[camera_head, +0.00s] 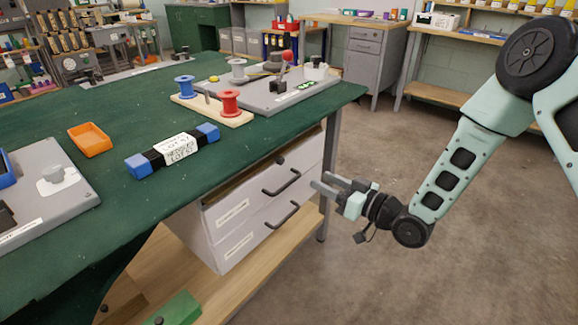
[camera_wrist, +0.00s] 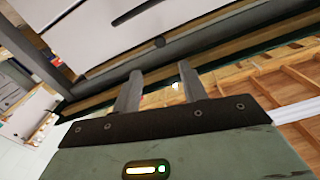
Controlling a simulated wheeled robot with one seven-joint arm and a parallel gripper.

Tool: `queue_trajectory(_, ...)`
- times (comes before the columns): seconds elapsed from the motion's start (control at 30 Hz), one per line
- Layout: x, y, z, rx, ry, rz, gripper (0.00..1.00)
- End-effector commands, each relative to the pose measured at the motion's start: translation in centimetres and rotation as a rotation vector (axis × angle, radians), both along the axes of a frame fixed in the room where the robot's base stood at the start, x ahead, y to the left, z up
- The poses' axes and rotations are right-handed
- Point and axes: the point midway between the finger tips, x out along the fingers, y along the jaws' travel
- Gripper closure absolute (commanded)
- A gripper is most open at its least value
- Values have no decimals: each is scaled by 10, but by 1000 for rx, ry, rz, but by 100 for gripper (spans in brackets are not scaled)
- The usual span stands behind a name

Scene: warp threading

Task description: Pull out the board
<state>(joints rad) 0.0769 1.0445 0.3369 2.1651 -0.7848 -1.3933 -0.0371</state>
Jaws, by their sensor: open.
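A narrow wood-coloured board edge (camera_wrist: 232,49) runs under the green tabletop, above the pale drawers. I cannot tell how far the board reaches inside. My gripper (camera_head: 322,181) is open and empty, in front of the drawer unit and to the right of the knob in the head view.
The drawer unit (camera_head: 232,212) has dark bar handles (camera_head: 283,216). The green table (camera_head: 85,215) carries a blue-ended bundle (camera_head: 173,150), an orange tray (camera_head: 90,139) and red and blue spools (camera_head: 229,103). A table leg (camera_head: 328,170) stands near my gripper. The floor to the right is clear.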

Motion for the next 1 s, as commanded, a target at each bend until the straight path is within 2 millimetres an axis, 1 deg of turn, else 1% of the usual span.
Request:
queue_trajectory(0.03, 6, 10, 0, 3, -2, 2, 57)
queue_trajectory(0.2, 28, 38, 0, 1, -2, 3, 57)
queue_trajectory(0.5, 62, 81, -1, 1, 1, 1, 57)
queue_trajectory(0.7, 74, 95, 0, 1, 1, 0, 57)
queue_trajectory(1.0, 76, 98, 0, 0, 2, -1, 57)
